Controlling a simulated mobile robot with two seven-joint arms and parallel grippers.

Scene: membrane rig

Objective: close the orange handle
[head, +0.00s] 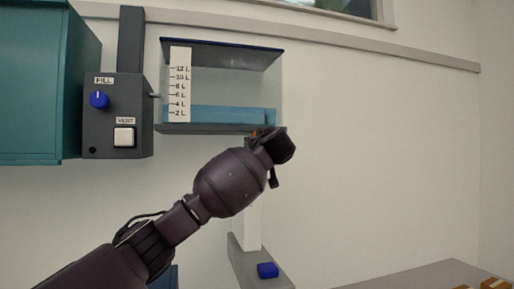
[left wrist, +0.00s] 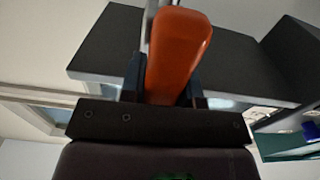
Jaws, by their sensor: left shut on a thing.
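The orange handle (left wrist: 180,45) fills the upper middle of the left wrist view, rising between the two dark fingers. My left gripper (left wrist: 164,82) is shut on it, with one finger on each side. In the head view my left arm reaches from the lower left, and my left gripper (head: 268,137) is at the lower right corner of the clear tank (head: 220,85). Only a small orange bit of the handle (head: 254,133) shows there; the rest is hidden behind the gripper. My right gripper is not in view.
The tank has a litre scale (head: 180,85) and blue liquid near the bottom. Left of it is a grey box (head: 118,110) with a blue FILL knob (head: 98,99) and a white VENT button (head: 124,137). A small blue object (head: 267,270) sits on a grey ledge below.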

